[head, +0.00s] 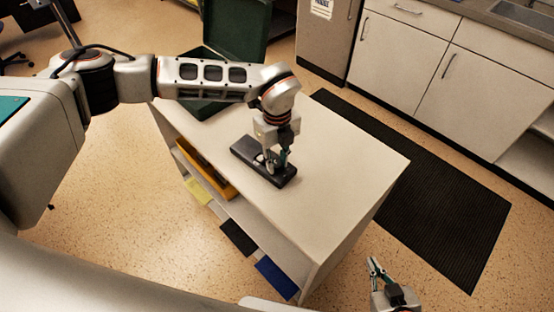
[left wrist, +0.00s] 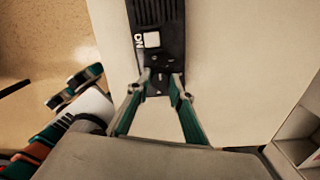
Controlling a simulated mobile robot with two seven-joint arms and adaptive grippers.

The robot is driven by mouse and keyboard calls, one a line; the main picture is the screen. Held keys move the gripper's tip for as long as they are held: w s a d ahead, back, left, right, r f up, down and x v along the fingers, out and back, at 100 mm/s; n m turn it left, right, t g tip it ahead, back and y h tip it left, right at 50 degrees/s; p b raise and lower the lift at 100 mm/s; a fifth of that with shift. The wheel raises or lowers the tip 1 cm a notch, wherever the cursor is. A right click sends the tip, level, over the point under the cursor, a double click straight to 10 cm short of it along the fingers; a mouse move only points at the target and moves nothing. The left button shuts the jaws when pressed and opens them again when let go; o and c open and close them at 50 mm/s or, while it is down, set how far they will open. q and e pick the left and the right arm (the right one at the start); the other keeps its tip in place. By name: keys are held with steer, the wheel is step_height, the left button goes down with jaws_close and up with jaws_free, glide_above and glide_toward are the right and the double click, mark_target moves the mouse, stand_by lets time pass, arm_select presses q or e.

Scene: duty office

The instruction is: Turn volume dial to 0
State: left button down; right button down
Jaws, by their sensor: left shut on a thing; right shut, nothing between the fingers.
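A black box-shaped device (head: 247,149) lies flat on the white cabinet top. In the left wrist view the device (left wrist: 172,50) shows a white square button (left wrist: 151,40) beside the letters "ON" and slots at its far end. My left gripper (head: 276,166) points down at the device's near right end. In the left wrist view its fingers (left wrist: 160,80) are closed around the small dark volume dial (left wrist: 158,86). The dial's marking and setting are too small to read. My right gripper (head: 374,267) is shut and empty, low in front of the cabinet, away from the device.
The white cabinet top (head: 345,160) is clear around the device. A yellow tray (head: 222,182) sits on the shelf below. A dark green bin (head: 235,30) stands behind. A black mat (head: 440,200) lies on the floor before the counters (head: 400,60).

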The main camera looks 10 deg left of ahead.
mark_target(277, 164)
arm_select(q)
steer(key=shift+n, duration=1.7)
steer(key=c, duration=2.1)
jaws_free()
step_height(277, 164, up, 12)
steer(key=shift+r, duration=0.1)
